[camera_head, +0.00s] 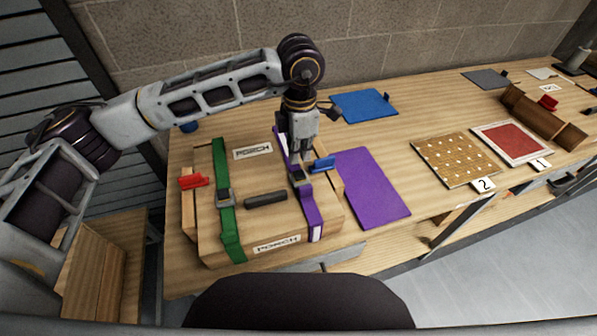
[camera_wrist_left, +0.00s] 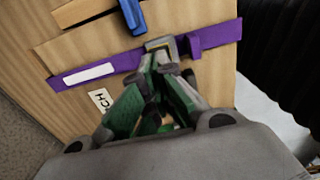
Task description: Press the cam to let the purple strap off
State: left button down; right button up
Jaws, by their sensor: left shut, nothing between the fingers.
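A wooden case (camera_head: 205,220) lies on the bench, with "PORCH" labels. A purple strap (camera_head: 310,209) runs across its right part and passes through a grey cam buckle (camera_head: 299,177). In the left wrist view the purple strap (camera_wrist_left: 112,68) runs through the buckle (camera_wrist_left: 160,43). My left gripper (camera_head: 300,163) points down with shut, empty fingertips right at the buckle. In the left wrist view its fingertips (camera_wrist_left: 166,66) overlap the buckle's near edge; whether they touch it is unclear. My right gripper is out of view.
A green strap (camera_head: 226,221) with its own buckle and a dark handle (camera_head: 265,199) are on the case. A red piece (camera_head: 193,181) and a blue piece (camera_head: 322,164) stick out at its sides. A purple mat (camera_head: 371,188) lies to the right; mosaic panels (camera_head: 458,160) lie farther right.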

pick_arm(q)
jog(key=shift+r, duration=0.8)
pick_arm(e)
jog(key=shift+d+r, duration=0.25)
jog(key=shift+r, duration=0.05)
